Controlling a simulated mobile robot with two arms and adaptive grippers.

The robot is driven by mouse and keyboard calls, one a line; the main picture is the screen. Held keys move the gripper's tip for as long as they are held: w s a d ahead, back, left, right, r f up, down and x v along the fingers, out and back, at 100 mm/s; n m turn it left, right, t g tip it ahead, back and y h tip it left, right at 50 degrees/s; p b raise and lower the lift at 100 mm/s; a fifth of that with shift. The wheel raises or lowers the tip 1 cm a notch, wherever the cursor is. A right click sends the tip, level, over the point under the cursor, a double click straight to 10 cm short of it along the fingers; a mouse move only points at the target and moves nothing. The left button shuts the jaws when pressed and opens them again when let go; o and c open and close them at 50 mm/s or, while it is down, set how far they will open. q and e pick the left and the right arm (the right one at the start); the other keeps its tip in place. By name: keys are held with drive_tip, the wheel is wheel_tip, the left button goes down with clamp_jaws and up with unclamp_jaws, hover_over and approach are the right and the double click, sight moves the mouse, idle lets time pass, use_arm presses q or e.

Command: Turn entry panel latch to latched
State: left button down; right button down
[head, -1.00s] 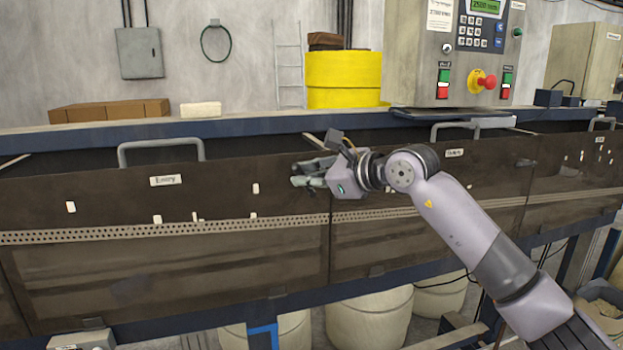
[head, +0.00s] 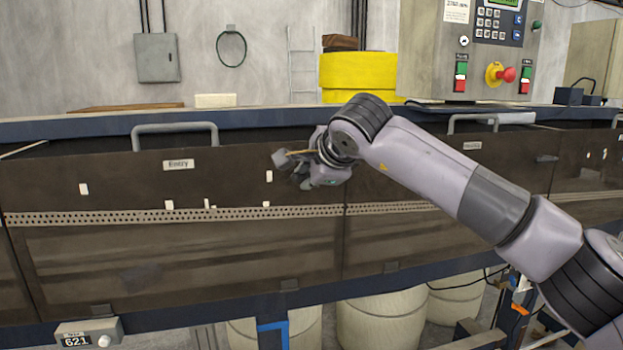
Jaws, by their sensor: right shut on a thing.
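The entry panel (head: 110,185) is a dark brown panel with a white "Entry" label (head: 178,165) and a grey handle (head: 174,130) on top. My right gripper (head: 303,182) is at the panel's upper right, near the seam with the neighbouring panel. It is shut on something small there. The latch itself is hidden behind the gripper and wrist, so its position cannot be told. My left gripper is not in view.
A control box (head: 480,45) with green and red buttons and a red emergency knob stands at the back right. A small grey display box (head: 88,332) sits at the lower left.

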drive_tip(key=shift+a+f+n+h+b, duration=0.15)
drive_tip(key=shift+f+n+h+b, duration=0.15)
drive_tip(key=shift+n+h, duration=0.2)
idle(0.4)
drive_tip(key=c, duration=1.9)
unclamp_jaws()
drive_tip(key=shift+s, duration=0.1)
drive_tip(key=v, duration=1.2)
drive_tip(key=shift+a, duration=0.15)
drive_tip(key=shift+s+f, duration=0.1)
drive_tip(key=shift+f, duration=0.05)
